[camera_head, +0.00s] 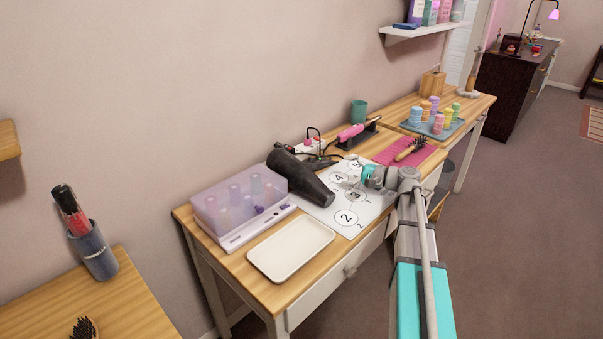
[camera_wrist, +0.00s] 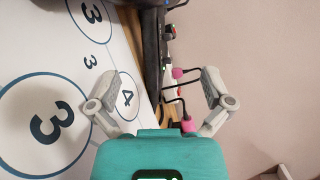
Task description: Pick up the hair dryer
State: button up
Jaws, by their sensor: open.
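In the wrist view, a dark part that looks like the hair dryer (camera_wrist: 152,45) shows at the top, beyond the fingers. My gripper (camera_head: 350,176) is over the mat, to the right of the hair dryer and apart from it. In the wrist view its fingers (camera_wrist: 163,92) are spread with nothing held between them.
The numbered mat (camera_head: 347,219) lies under my arm. Behind are a power strip with cables (camera_head: 310,146), a pink curling iron (camera_head: 351,133) and a green cup (camera_head: 358,111). A brush lies on a pink mat (camera_head: 428,153).

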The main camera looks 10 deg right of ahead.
send_near(305, 163)
jog(key=x, duration=0.4)
jog(key=shift+w+a+f, duration=0.1)
jog(key=shift+a+f, duration=0.05)
jog(key=shift+f, duration=0.1)
jog(key=shift+a, duration=0.2)
jog(key=shift+w, duration=0.1)
jog(key=shift+s+b+x, duration=0.2)
jog(key=shift+b+x, duration=0.15)
jog(key=shift+x, duration=2.2)
jog(key=shift+a+r, duration=0.1)
jog(key=shift+a, duration=0.05)
grip_shut()
jog(key=shift+r, duration=0.2)
